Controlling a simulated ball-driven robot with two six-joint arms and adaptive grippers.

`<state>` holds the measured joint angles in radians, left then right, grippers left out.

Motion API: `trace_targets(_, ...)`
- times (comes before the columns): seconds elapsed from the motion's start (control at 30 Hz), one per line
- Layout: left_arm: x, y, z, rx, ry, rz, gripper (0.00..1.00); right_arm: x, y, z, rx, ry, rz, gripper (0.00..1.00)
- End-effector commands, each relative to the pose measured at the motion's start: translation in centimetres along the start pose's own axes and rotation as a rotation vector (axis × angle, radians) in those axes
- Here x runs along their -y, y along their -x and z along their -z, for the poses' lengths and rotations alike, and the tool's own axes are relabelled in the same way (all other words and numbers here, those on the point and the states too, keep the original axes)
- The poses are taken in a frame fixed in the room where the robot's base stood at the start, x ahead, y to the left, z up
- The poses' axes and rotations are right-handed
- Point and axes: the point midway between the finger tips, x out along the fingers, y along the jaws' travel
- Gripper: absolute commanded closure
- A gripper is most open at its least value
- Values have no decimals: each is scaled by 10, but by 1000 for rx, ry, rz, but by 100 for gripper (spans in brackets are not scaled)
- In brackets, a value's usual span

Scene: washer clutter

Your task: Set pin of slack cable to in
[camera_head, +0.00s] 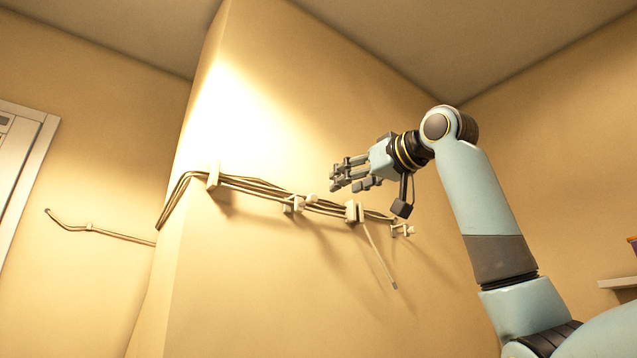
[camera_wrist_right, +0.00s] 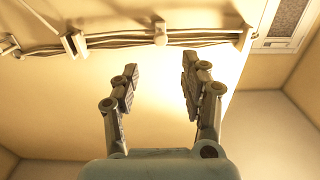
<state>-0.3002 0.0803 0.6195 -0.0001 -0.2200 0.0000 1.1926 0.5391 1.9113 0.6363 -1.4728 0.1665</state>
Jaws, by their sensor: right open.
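A bundle of brown cables (camera_head: 265,187) runs along the wall through several pale clips. One thin cable (camera_head: 378,257) hangs slack below the bundle, its free end pointing down. A pale clip (camera_head: 353,211) sits just above it, and another clip with small knobs (camera_head: 402,230) is at the bundle's right end. I cannot tell which small part is the pin. My right gripper (camera_head: 346,180) is open and empty, in front of the wall near the bundle. In the right wrist view its two fingers (camera_wrist_right: 160,80) are spread, apart from the bundle (camera_wrist_right: 115,42). My left gripper is out of view.
Other clips hold the bundle at its left (camera_head: 213,176) and middle (camera_head: 296,204). A shelf (camera_head: 618,283) is at the right edge.

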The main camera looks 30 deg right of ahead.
Motion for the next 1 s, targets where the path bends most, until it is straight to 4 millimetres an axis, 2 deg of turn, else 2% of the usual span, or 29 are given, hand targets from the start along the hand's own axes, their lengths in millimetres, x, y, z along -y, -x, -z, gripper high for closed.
trace_targets(0.03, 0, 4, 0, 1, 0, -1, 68, 2, 2, 7, -5, 4, 2, 55)
trace_targets(0.13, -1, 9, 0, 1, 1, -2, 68, 3, -7, 10, -6, 5, 5, 55)
trace_targets(0.4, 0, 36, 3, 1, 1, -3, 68, 3, -61, 11, -5, 3, 5, 55)
trace_targets(0.6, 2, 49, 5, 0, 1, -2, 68, 2, -91, 10, -5, 4, 3, 55)
trace_targets(0.73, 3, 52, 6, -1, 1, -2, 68, 2, -100, 8, -6, 6, 3, 55)
trace_targets(1.0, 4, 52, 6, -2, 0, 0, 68, 2, -102, 7, -7, 7, 2, 55)
